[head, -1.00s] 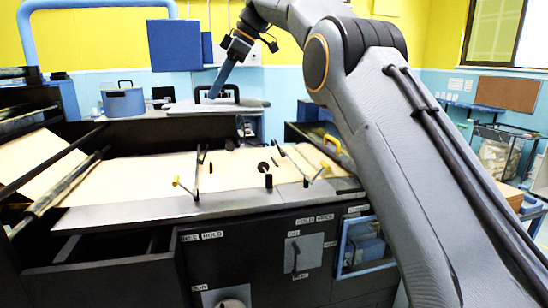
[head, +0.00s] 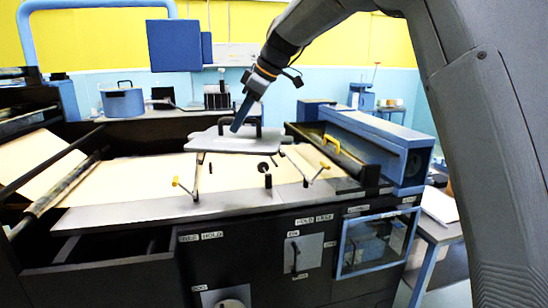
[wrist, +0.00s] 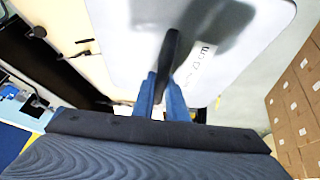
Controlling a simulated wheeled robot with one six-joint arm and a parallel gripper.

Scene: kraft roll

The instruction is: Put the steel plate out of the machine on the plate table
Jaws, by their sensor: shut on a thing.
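The steel plate (head: 215,143) is a flat grey sheet with a black handle (head: 254,129) on top. In the head view it is over the machine's pale paper-covered bed (head: 130,185). My gripper (head: 240,115) is shut on the plate's handle from above. In the wrist view the blue fingers of my gripper (wrist: 162,95) close on the dark handle (wrist: 172,50), and the pale plate (wrist: 125,25) with a white label fills the upper middle. I cannot tell whether the plate touches anything under it. I cannot make out the plate table for sure.
Yellow-tipped levers (head: 178,183) and black posts stand along the bed's front. A blue roller housing (head: 375,145) is at the bed's right end. A blue pot (head: 122,99) stands behind. Stacked cartons (wrist: 295,100) show at right in the wrist view. A grey side table (head: 440,228) is at right.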

